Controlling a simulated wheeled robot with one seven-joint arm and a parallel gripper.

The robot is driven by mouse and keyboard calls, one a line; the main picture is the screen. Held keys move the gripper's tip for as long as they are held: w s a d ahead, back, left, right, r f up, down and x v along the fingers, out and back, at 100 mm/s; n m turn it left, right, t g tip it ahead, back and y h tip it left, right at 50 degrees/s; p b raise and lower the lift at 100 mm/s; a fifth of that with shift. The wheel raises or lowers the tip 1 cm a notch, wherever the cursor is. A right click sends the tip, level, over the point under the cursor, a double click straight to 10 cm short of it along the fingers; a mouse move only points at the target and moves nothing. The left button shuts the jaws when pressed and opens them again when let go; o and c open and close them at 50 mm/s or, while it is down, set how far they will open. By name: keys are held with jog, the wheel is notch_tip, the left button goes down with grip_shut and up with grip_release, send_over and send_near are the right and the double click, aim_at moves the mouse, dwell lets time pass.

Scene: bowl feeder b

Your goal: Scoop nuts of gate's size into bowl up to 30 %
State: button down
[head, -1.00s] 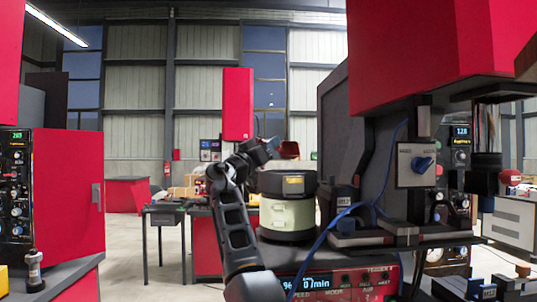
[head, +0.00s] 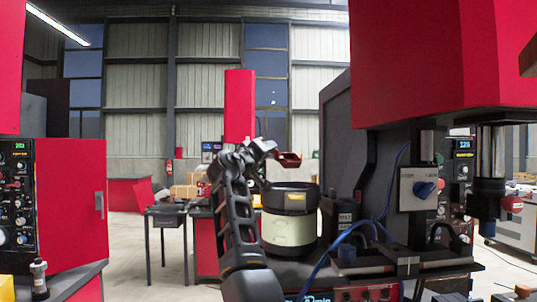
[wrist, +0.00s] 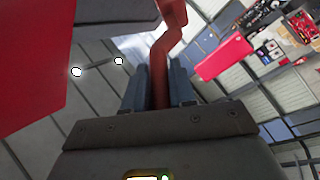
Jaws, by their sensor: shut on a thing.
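My gripper (head: 268,147) is raised at the upper left of the feeder in the head view, shut on the handle of a red scoop (head: 289,160). The scoop's head is above the feeder bowl and apart from it. The wrist view shows the red bent handle (wrist: 160,68) between both fingers; the scoop's head is mostly out of that view. The feeder bowl (head: 291,202) is black with a yellow label and sits on a pale green drum (head: 288,232). Its inside is hidden from this low angle. I see no nuts and no gate, and cannot tell the fill.
A dark upright panel (head: 341,130) and a control box with a blue knob (head: 418,190) stand right of the feeder. A blue cable (head: 335,240) runs in front. A red cabinet (head: 72,195) is at left.

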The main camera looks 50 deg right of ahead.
jog(key=shift+w+d+r+n+y, duration=0.1)
jog(key=shift+w+r+n+y, duration=0.35)
jog(key=shift+n, duration=0.65)
jog(key=shift+w+d+r+n+y, duration=0.2)
jog(key=shift+r+n+y, duration=0.5)
jog(key=shift+n, duration=0.4)
jog(key=shift+w+d+r+n+y, duration=0.1)
jog(key=shift+w+r+n+y, duration=0.35)
jog(key=shift+n, duration=0.65)
jog(key=shift+s, duration=0.15)
